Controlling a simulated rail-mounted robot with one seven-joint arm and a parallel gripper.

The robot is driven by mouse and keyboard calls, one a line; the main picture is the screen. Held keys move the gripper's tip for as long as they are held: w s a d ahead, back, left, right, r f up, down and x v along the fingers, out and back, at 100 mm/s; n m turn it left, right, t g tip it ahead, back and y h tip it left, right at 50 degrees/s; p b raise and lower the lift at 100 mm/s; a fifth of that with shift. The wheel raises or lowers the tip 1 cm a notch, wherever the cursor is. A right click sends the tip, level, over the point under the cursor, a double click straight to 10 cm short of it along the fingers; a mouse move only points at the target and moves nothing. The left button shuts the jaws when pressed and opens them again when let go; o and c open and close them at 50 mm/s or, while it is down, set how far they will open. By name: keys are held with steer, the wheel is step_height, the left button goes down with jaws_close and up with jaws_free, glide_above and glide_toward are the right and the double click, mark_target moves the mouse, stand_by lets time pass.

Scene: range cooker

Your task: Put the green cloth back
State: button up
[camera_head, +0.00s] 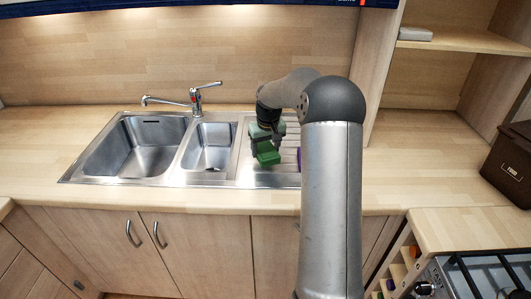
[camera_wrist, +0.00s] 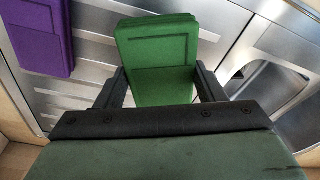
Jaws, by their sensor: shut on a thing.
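The green cloth (camera_head: 267,153) is a folded, block-like green piece at my gripper, over the ridged drainboard of the sink. In the wrist view the green cloth (camera_wrist: 157,58) sits between the two dark fingers of my gripper (camera_wrist: 160,88), which is shut on it. My gripper (camera_head: 265,143) points down, a little above or at the drainboard; I cannot tell whether the cloth touches the metal. A purple cloth (camera_wrist: 38,36) lies on the drainboard to the left in the wrist view. In the head view only a sliver of the purple cloth (camera_head: 299,158) shows beside my arm.
The steel sink (camera_head: 140,150) has a large and a small basin, left of my gripper, with a tap (camera_head: 195,97) behind. Bare wooden counter (camera_head: 420,150) lies to the right. A dark box (camera_head: 512,165) stands far right, near the stove (camera_head: 480,272). A shelf (camera_head: 465,42) is above.

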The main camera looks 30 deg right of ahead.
mark_target(265, 155)
steer(key=shift+w+d+f, duration=0.1)
steer(key=shift+w+f, duration=0.25)
steer(key=shift+f, duration=0.05)
steer(key=shift+w+f+p, duration=0.1)
steer(key=shift+f+p, duration=0.2)
steer(key=shift+f, duration=1.35)
steer(key=shift+f, duration=0.2)
steer(key=o, duration=0.9)
steer(key=shift+r, duration=0.2)
